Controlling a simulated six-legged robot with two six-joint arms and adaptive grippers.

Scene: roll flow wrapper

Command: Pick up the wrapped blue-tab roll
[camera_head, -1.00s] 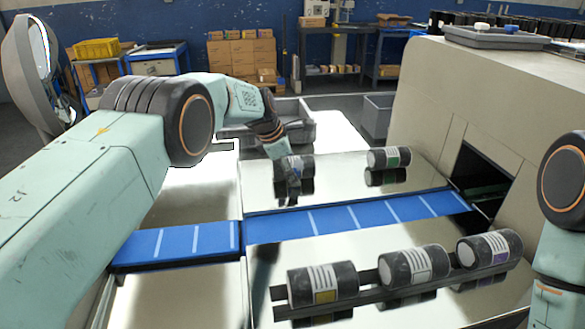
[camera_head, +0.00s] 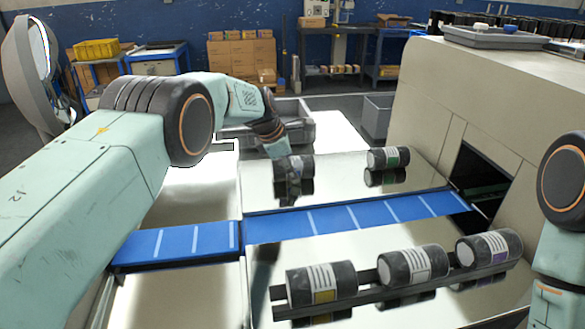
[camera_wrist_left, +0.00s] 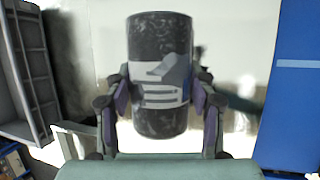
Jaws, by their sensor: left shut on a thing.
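A dark speckled roll (camera_wrist_left: 160,85) with a white label stands between the two fingers of my left gripper (camera_wrist_left: 160,100) in the left wrist view. The fingers press on it from both sides. My right gripper is out of view; only part of that arm shows at the right edge.
A green-tab roll (camera_head: 388,158) lies to the right on the shiny table (camera_head: 340,180). Several rolls, among them a gold-tab one (camera_head: 322,283) and a purple-tab one (camera_head: 488,248), lie on a front rack. The blue belt (camera_head: 360,215) enters the beige machine (camera_head: 500,100). A grey tray (camera_head: 300,129) stands behind.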

